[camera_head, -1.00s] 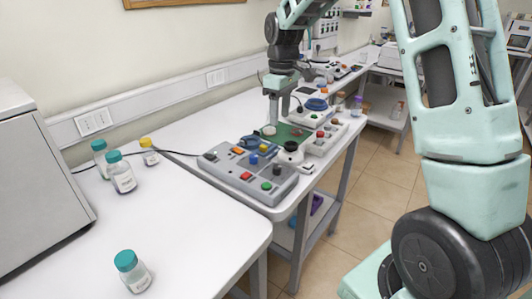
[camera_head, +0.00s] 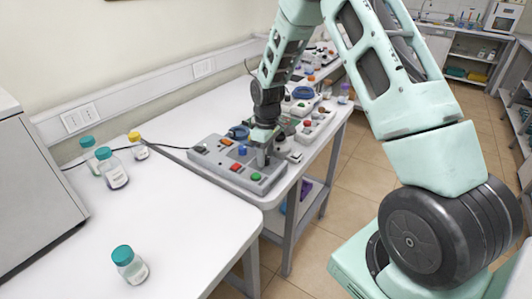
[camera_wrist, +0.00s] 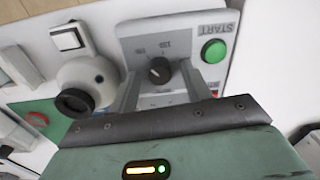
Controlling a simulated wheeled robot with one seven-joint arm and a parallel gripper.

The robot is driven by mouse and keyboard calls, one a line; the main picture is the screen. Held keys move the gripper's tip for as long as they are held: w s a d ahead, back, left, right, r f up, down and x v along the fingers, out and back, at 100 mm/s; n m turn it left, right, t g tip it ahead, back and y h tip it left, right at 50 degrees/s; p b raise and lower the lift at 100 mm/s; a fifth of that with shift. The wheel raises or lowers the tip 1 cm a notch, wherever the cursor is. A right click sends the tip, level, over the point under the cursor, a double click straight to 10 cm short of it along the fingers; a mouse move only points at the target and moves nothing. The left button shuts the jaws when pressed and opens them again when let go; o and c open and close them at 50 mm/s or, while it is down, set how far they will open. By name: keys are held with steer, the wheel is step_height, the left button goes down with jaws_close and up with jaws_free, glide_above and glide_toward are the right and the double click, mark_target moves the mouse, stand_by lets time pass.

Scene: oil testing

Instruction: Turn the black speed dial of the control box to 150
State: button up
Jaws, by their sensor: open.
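The black speed dial (camera_wrist: 159,70) shows in the wrist view on the pale face of the control box (camera_wrist: 150,30), among small printed marks that are hard to read. A green button (camera_wrist: 214,51) beside the word START lies to its right. My gripper (camera_wrist: 160,72) is open, with one finger on either side of the dial and gaps between. I cannot tell its height over the panel. In the head view my gripper (camera_head: 263,150) points down at the right part of the grey control box (camera_head: 208,160), and the dial is hidden behind it.
A white round device (camera_wrist: 88,75) with a black opening stands just left of the box, near a white switch (camera_wrist: 69,38). Several capped bottles, one teal-capped (camera_head: 130,264), stand on the left table (camera_head: 185,235). Other instruments stand behind the box.

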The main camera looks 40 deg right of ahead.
steer(key=shift+f, duration=0.3)
steer(key=c, duration=1)
steer(key=shift+m, duration=0.3)
steer(key=m+b, duration=0.1)
steer(key=m, duration=1)
